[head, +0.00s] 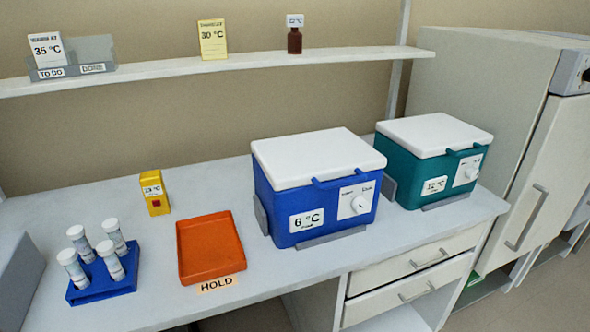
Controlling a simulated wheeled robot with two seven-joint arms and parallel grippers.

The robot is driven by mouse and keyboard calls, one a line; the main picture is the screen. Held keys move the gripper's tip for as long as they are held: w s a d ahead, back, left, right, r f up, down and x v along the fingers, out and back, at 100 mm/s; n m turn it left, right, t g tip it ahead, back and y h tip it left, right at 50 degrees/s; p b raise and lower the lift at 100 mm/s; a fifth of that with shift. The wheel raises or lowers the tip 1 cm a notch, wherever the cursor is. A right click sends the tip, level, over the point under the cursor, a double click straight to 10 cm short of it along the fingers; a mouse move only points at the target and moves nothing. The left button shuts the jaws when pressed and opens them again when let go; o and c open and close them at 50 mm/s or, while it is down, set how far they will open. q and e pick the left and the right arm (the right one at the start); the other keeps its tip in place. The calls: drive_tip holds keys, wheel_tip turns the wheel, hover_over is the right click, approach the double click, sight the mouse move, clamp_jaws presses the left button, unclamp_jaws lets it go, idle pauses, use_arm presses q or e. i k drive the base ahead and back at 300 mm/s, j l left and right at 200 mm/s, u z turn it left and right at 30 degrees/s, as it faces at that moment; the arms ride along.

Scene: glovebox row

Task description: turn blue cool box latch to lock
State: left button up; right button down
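The blue cool box (270,208) stands on the bench right of centre with its white lid (318,155) closed. A label on its front reads 6 °C. Its latch is a white round knob (360,204) on a white plate at the right of the front face. The plate's small markings are too blurred to read, so I cannot tell which setting the knob points to. Neither of my grippers is in the head view.
A teal cool box (408,185) labelled 12 °C stands close to the right. An orange tray (210,247), a yellow device (155,195) and a blue rack (102,288) with several white-capped tubes are to the left. A shelf (240,68) runs behind.

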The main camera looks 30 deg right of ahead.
sight(360, 204)
drive_tip(key=z, duration=1.05)
